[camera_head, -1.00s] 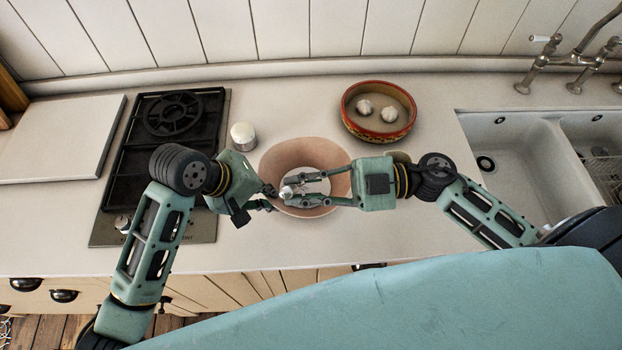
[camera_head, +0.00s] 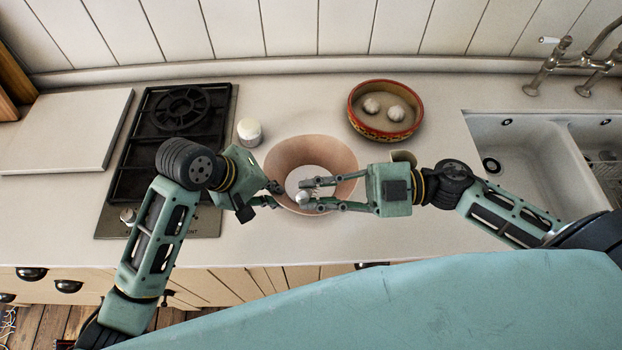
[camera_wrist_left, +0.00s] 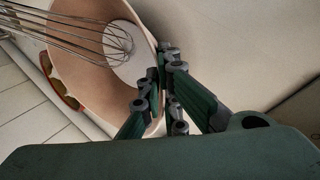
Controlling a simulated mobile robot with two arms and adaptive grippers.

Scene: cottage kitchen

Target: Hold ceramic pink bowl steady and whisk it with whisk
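The pink bowl (camera_head: 310,147) stands on the counter in the middle of the head view, wide mouth up. My left gripper (camera_head: 277,195) is at its left rim. In the left wrist view its fingers (camera_wrist_left: 162,85) straddle the bowl's rim (camera_wrist_left: 148,42) and close on it. My right gripper (camera_head: 306,194) reaches over the bowl from the right, its fingers around the whisk (camera_head: 302,198). From above only the whisk's end shows. In the left wrist view the wire loops of the whisk (camera_wrist_left: 75,38) are inside the bowl, near its pale bottom.
A white jar (camera_head: 249,132) stands left of the bowl, beside the black hob (camera_head: 165,125). A patterned dish (camera_head: 417,125) with two whitish bulbs stands behind right. The sink (camera_head: 520,160) is at right. A small brownish object (camera_head: 404,157) is partly hidden behind my right gripper.

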